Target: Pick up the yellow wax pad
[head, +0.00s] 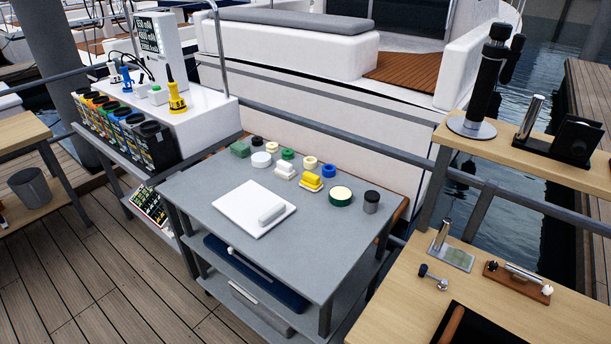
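Several small pads and blocks stand on the grey table (215,190) in the middle of the head view. A yellow block (311,181) with a raised top sits right of the middle of the group. A round pad with a pale yellow top and green side (341,196) stands to its right. Smaller cream-yellow round pads (271,145) (310,162) lie behind. I cannot tell from looks alone which one is the wax pad. Neither of my grippers is in view.
Near the yellow block are a white block (285,171), a blue round piece (328,171) and a dark-topped jar (371,201). Railings run behind; wooden benches (475,300) stand at right.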

